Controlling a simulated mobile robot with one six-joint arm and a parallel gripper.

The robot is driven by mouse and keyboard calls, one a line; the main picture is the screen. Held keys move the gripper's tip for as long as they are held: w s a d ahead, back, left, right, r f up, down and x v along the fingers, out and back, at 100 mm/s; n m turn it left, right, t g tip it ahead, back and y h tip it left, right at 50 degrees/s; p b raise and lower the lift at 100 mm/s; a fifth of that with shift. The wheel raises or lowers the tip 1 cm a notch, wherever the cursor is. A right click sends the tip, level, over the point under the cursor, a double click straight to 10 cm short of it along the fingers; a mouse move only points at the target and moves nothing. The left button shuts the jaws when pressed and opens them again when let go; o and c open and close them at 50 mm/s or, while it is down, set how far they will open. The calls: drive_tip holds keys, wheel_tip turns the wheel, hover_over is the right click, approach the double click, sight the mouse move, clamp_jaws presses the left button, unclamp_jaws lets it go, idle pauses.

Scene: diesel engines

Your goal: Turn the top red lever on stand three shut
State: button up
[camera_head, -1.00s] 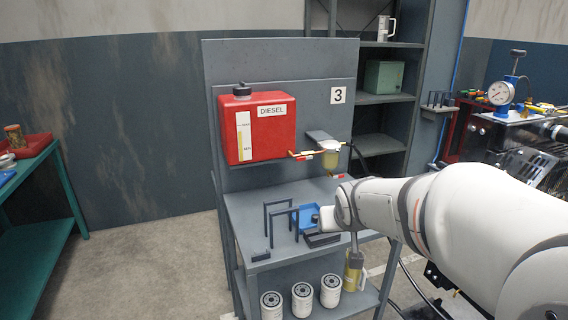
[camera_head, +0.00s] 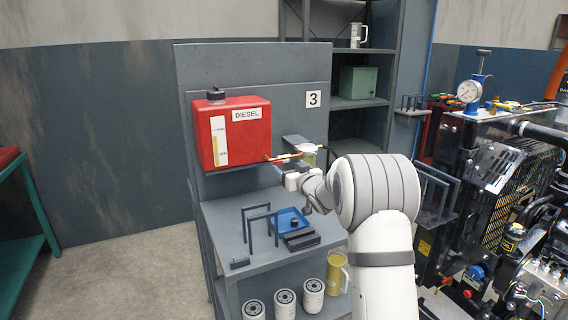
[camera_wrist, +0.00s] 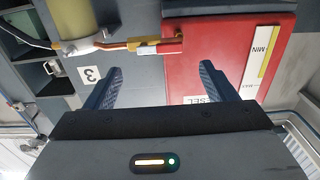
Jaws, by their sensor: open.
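Stand three (camera_head: 255,60) carries a "3" sign and a red diesel tank (camera_head: 236,130). A brass fuel line (camera_head: 282,157) runs from the tank to a filter bowl (camera_head: 308,152). In the wrist view, which is upside down, the red lever (camera_wrist: 168,47) lies along that line beside a small white tag, near the tank (camera_wrist: 205,60). My gripper (camera_head: 284,171) is just below the line; it also shows in the wrist view (camera_wrist: 160,69). Its fingers are apart and empty, with the lever beyond the tips. A lower lever is hidden behind my arm in the head view.
The stand's shelf (camera_head: 225,212) holds a blue tray (camera_head: 287,221), a dark bracket (camera_head: 258,222) and black blocks. Several white filters (camera_head: 285,303) and a yellow jug (camera_head: 336,270) stand below. An engine (camera_head: 500,165) is close on the right. Floor on the left is clear.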

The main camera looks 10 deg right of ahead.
sight(282, 160)
drive_tip(key=x, duration=0.5)
drive_tip(key=shift+p, duration=0.35)
drive_tip(key=c, duration=1)
